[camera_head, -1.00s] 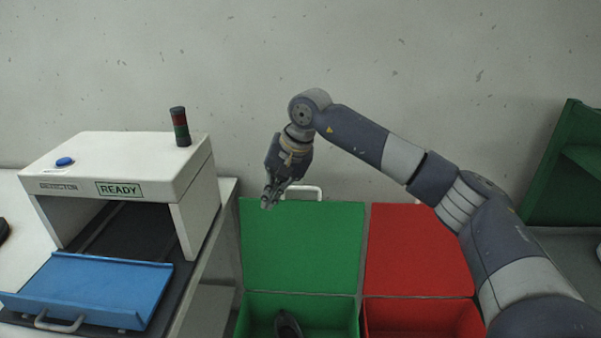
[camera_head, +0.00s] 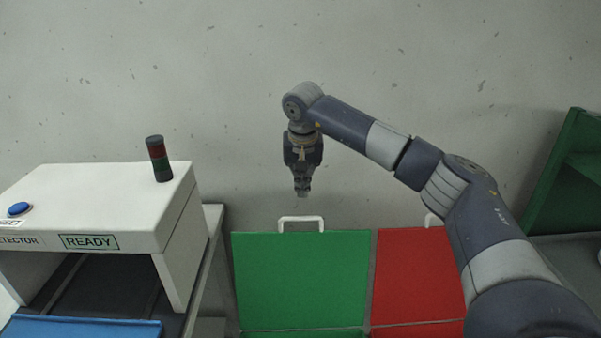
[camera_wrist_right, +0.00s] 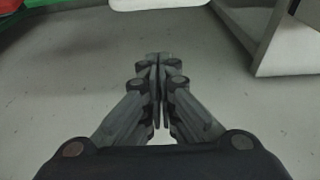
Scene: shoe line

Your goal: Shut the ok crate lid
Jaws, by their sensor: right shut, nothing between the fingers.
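The green crate's lid (camera_head: 300,280) stands open, with its flat face towards me and a white handle (camera_head: 301,219) on its top edge. I take this as the ok crate; no label on it is readable. The crate below is almost wholly cut off by the bottom of the head view. My right gripper (camera_head: 302,192) is shut and empty, pointing down just above the handle in the picture, apart from it. In the right wrist view the closed fingers (camera_wrist_right: 158,62) have nothing between them. My left gripper is not in view.
A red lid (camera_head: 415,275) stands open beside the green one, partly behind my right arm. At left is a white detector (camera_head: 110,205) with a READY sign, a signal light (camera_head: 158,158) and a blue tray (camera_head: 80,328). A green rack (camera_head: 570,170) stands at far right.

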